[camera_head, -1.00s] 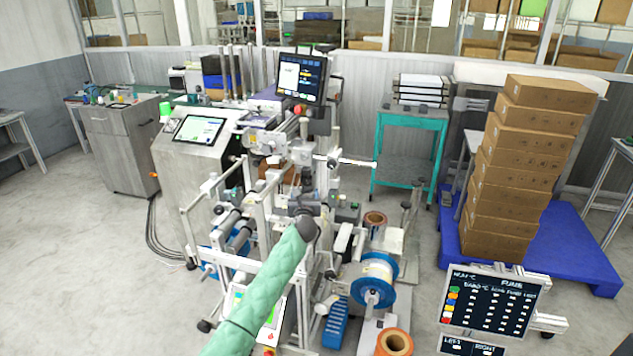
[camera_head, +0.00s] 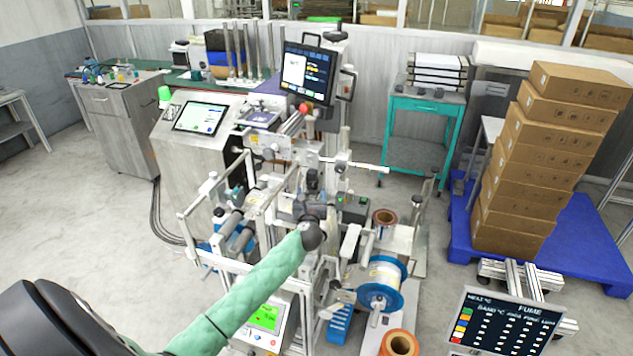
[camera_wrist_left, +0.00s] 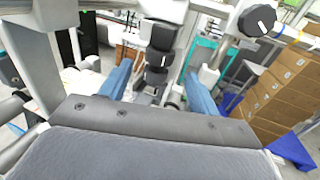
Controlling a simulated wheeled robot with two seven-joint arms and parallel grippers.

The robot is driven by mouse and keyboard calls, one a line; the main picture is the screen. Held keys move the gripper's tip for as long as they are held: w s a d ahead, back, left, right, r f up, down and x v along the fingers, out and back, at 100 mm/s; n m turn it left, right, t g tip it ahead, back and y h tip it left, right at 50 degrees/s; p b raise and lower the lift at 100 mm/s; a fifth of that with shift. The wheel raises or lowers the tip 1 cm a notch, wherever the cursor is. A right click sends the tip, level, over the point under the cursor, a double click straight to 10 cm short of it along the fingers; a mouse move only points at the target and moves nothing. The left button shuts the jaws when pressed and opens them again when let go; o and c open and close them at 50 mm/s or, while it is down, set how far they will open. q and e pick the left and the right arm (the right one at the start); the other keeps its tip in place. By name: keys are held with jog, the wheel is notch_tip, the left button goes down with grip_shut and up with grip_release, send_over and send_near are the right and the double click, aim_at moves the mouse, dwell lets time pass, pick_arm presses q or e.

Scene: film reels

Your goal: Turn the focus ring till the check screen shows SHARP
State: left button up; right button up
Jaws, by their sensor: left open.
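A black, stepped cylinder (camera_wrist_left: 158,62) that looks like the focus ring stands in the middle of the left wrist view. It has white marks on it. My left gripper (camera_wrist_left: 158,88) is open, with one blue finger on each side of it; I cannot tell whether they touch it. In the head view my left gripper (camera_head: 311,208) reaches into the machine frame, its fingers mostly hidden by my wrist. A monitor (camera_head: 307,75) stands above the machine, and a small panel with a green screen (camera_head: 265,317) is low down. Their words are too small to read. My right gripper is not seen.
White rails and rods of the machine (camera_head: 232,262) surround my left gripper. A black knob (camera_wrist_left: 262,20) is at the upper right of the wrist view. A blue-flanged reel (camera_head: 382,282) and a copper-coloured roll (camera_head: 399,343) stand right of my arm. Stacked cartons (camera_head: 545,150) are further right.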

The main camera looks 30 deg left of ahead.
aim_at(312, 186)
pick_arm(q)
jog(key=p+x, duration=0.2)
jog(key=x, duration=0.3)
jog(key=shift+w+a, duration=0.2)
jog(key=shift+w, duration=0.15)
jog(key=shift+f, duration=0.1)
jog(key=c, duration=1)
